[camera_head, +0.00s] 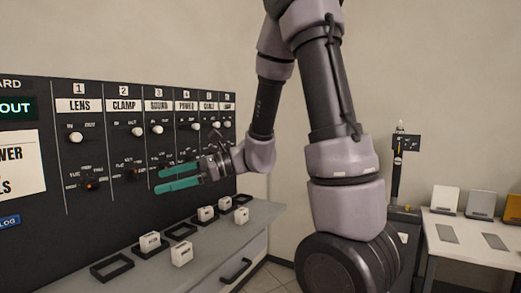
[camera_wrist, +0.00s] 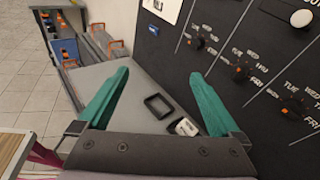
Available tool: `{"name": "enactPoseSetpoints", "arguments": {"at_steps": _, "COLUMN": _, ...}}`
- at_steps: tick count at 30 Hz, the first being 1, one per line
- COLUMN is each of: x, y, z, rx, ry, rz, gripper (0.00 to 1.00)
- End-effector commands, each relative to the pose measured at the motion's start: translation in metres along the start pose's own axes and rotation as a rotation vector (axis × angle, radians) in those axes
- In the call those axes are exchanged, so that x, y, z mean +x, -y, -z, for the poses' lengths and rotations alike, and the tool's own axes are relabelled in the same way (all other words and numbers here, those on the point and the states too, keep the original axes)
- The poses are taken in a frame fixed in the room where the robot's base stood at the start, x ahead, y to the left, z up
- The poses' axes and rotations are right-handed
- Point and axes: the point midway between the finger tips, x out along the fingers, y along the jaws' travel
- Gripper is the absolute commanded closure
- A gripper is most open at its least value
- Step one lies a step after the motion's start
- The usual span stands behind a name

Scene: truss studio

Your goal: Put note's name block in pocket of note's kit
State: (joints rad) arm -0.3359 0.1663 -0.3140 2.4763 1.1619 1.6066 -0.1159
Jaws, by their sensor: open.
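A white note (camera_head: 22,162) on the black board's left side is cut off; only the letters "WER" and "LS" show. Small white name blocks lie on the grey ledge: one (camera_head: 181,255) in front of the black frames, another (camera_head: 150,241) by a frame, and others farther right (camera_head: 205,213). Their lettering is too small to read. Black square pocket frames (camera_head: 112,269) line the ledge. My gripper (camera_head: 178,178) is open and empty, its teal fingers above the ledge near the board. In the wrist view, an empty frame (camera_wrist: 158,105) and one block (camera_wrist: 185,128) show between its fingers (camera_wrist: 157,98).
The black board (camera_head: 110,205) with knobs and labels such as LENS and CLAMP rises behind the ledge (camera_head: 215,262). A white table (camera_head: 470,232) with several plates stands at right. In the wrist view, a rack with orange-handled items (camera_wrist: 62,40) lies beyond the ledge's end.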

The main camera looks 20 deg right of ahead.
Motion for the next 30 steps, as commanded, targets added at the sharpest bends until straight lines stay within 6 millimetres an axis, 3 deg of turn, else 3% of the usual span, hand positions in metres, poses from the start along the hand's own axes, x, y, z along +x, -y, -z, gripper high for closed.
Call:
{"name": "enactPoseSetpoints", "arguments": {"at_steps": 1, "x": -0.012, "y": -0.016, "z": -0.015, "rx": -0.104, "ry": -0.038, "rz": -0.052, "gripper": 0.01}}
{"name": "enactPoseSetpoints", "arguments": {"at_steps": 3, "x": -0.028, "y": -0.040, "z": -0.023, "rx": -0.253, "ry": -0.119, "rz": -0.131, "gripper": 0.01}}
{"name": "enactPoseSetpoints", "arguments": {"at_steps": 6, "x": -0.056, "y": -0.067, "z": -0.027, "rx": -0.476, "ry": -0.260, "rz": -0.224, "gripper": 0.01}}
{"name": "enactPoseSetpoints", "arguments": {"at_steps": 10, "x": -0.100, "y": -0.086, "z": -0.024, "rx": -0.779, "ry": -0.493, "rz": -0.310, "gripper": 0.01}}
{"name": "enactPoseSetpoints", "arguments": {"at_steps": 15, "x": -0.162, "y": -0.087, "z": -0.026, "rx": -1.137, "ry": -0.838, "rz": -0.373, "gripper": 0.01}}
{"name": "enactPoseSetpoints", "arguments": {"at_steps": 21, "x": -0.210, "y": -0.080, "z": -0.042, "rx": -1.380, "ry": -1.128, "rz": -0.407, "gripper": 0.01}}
{"name": "enactPoseSetpoints", "arguments": {"at_steps": 30, "x": -0.221, "y": -0.078, "z": -0.047, "rx": -1.432, "ry": -1.200, "rz": -0.418, "gripper": 0.01}}
